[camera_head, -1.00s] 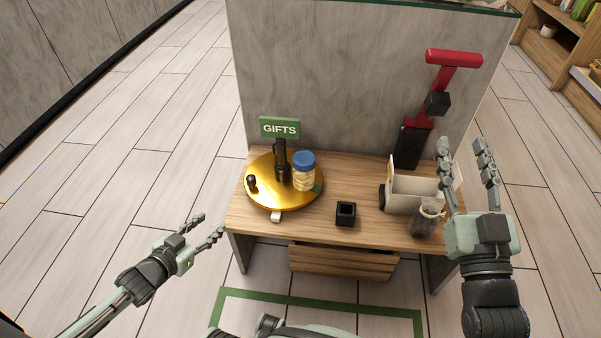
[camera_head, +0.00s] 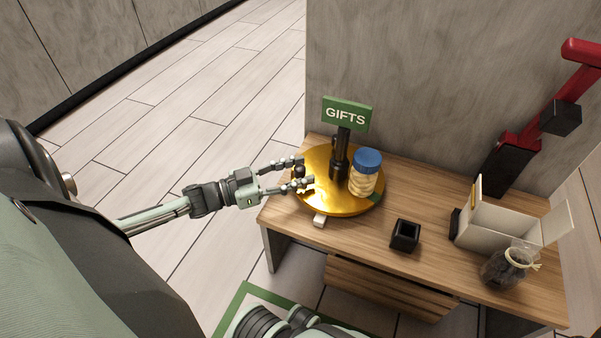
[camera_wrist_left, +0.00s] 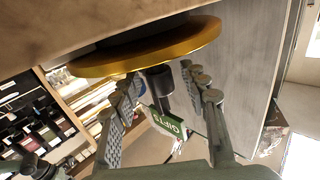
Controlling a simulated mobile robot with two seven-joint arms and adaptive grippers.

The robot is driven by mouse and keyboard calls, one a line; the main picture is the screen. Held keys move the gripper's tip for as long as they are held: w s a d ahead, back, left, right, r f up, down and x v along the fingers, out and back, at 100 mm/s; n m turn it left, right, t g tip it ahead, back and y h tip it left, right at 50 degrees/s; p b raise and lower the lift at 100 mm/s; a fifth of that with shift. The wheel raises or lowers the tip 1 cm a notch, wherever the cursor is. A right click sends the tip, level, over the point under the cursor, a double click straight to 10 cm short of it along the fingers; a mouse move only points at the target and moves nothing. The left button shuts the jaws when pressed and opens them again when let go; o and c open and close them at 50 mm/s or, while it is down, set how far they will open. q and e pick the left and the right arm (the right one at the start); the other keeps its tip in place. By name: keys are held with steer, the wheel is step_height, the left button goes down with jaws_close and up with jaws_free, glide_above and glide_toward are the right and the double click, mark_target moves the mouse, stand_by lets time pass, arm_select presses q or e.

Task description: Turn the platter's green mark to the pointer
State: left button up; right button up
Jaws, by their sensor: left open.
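The gold platter (camera_head: 345,205) lies on the wooden table. Its green mark (camera_head: 375,196) is at the right front rim, by the jar. The white pointer (camera_head: 320,220) is at the platter's front left edge, so mark and pointer are well apart. A small black knob (camera_head: 299,171) stands near the platter's left rim. My left gripper (camera_head: 303,173) is open at that rim, its fingers either side of the knob.
A black post with a green GIFTS sign (camera_head: 346,114) and a blue-lidded jar (camera_head: 365,174) stand on the platter. A black square holder (camera_head: 405,235), an open white box (camera_head: 487,232) and a dark pouch (camera_head: 506,268) are to the right. A grey panel (camera_head: 430,75) stands behind.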

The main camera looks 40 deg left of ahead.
arm_select(q)
steer(key=shift+w+d, duration=0.15)
steer(key=shift+w, duration=0.15)
jaws_close()
stand_by(0.4)
